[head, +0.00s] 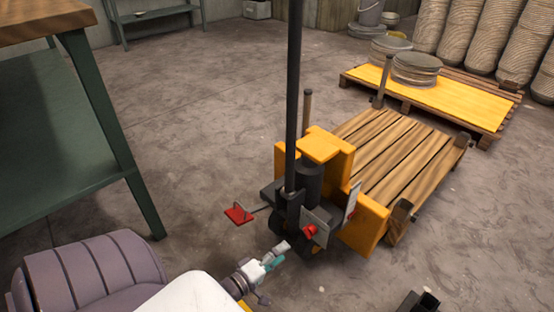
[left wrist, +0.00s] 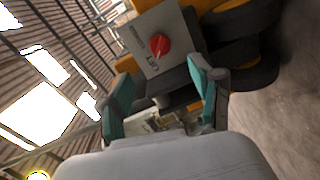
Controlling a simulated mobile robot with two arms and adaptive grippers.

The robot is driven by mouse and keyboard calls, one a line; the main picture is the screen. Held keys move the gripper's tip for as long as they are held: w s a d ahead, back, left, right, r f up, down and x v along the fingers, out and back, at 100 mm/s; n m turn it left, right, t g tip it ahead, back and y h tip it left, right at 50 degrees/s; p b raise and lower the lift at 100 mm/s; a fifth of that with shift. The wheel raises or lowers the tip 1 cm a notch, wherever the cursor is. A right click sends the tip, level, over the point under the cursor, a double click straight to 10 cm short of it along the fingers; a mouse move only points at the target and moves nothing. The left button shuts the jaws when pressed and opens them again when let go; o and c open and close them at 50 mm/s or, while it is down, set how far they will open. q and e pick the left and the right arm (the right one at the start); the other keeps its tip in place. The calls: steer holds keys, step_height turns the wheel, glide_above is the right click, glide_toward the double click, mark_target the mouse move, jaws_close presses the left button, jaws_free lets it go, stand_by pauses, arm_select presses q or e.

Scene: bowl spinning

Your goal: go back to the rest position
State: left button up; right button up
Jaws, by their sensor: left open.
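My left gripper (head: 276,256) is low in the head view, just in front of the yellow pallet jack (head: 325,147). In the left wrist view its two teal fingers (left wrist: 160,100) are spread apart with nothing held between them. A red knob on a grey plate (left wrist: 160,45) shows just beyond the fingers; in the head view the red knob (head: 310,231) is right of the gripper. I cannot tell whether the gripper touches the jack. A dark piece at the bottom right edge of the head view may be part of my right arm; its gripper cannot be made out.
The jack has a tall black pole (head: 293,100) and a red pedal (head: 240,214). A wooden pallet (head: 395,150) is behind it. A green workbench (head: 60,130) stands at left. A yellow-topped pallet (head: 440,100) with round stacks is at the back right. The concrete floor (head: 210,110) between is clear.

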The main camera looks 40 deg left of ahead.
arm_select(q)
steer(key=shift+s, duration=0.5)
